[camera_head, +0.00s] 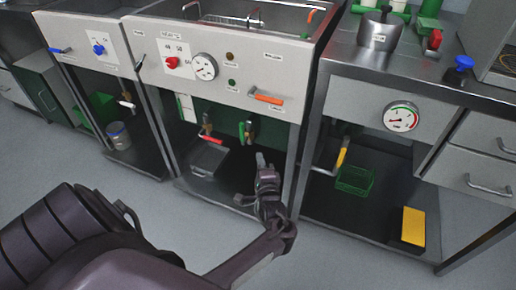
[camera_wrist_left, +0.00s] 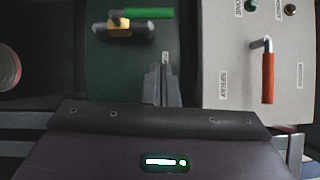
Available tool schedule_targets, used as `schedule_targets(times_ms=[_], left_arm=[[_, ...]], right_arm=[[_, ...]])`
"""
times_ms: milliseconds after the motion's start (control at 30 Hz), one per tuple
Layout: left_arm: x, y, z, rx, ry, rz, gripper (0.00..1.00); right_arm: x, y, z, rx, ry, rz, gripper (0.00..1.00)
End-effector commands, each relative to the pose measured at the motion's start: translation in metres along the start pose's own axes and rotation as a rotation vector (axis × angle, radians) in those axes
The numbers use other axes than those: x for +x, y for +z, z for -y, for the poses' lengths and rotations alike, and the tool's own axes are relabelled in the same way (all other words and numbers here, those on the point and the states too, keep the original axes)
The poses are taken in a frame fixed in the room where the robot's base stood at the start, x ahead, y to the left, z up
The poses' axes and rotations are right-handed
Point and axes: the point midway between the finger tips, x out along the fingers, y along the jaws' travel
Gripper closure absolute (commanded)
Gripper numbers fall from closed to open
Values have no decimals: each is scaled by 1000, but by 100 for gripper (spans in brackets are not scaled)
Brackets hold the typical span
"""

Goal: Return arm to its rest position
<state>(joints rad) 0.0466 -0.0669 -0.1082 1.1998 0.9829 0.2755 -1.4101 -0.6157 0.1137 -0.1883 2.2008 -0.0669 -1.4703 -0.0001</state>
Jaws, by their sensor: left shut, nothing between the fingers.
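My left arm comes in from the lower left in the head view. Its gripper (camera_head: 262,160) is shut and empty, in front of the middle bench's open lower bay. The closed fingers also show in the left wrist view (camera_wrist_left: 162,85). A valve with a green handle (camera_head: 250,130) is on the dark green panel just behind the fingertips. This green handle (camera_wrist_left: 147,14) also shows in the left wrist view, apart from the fingers. An orange lever handle (camera_head: 266,98) sits on the grey front panel above the gripper; it is at the right in the wrist view (camera_wrist_left: 268,78). My right gripper is not in view.
The middle bench has a dial gauge (camera_head: 204,67) and a red knob (camera_head: 172,63). A metal tray (camera_head: 208,158) is on its lower shelf. To the right are a green basket (camera_head: 355,181), a yellow block (camera_head: 413,226) and a yellow-handled lever (camera_head: 342,157). The grey floor (camera_head: 165,215) in front is clear.

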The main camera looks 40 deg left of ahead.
Motion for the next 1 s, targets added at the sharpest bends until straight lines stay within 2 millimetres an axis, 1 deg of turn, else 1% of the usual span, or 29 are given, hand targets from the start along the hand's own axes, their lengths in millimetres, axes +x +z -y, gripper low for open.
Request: schedule_targets(times_ms=[33,167,767,867,900,967,1000], left_arm=[[-4,0,1,0,1,0,100],[-10,0,1,0,0,1,100],[-10,0,-2,-15,13,-5,100],[-14,-2,-13,-100,90,-36,100],[-18,-4,-21,-159,147,-57,100],[-27,-9,-34,-267,262,-93,100],[-38,-13,-44,-345,355,-116,100]], right_arm=[[1,1,0,1,0,6,64],[1,2,0,3,0,10,64],[2,0,-1,3,2,8,64],[2,1,-1,3,2,8,64],[2,1,-1,3,2,8,64],[2,1,-1,3,2,8,64],[2,1,-1,3,1,8,64]])
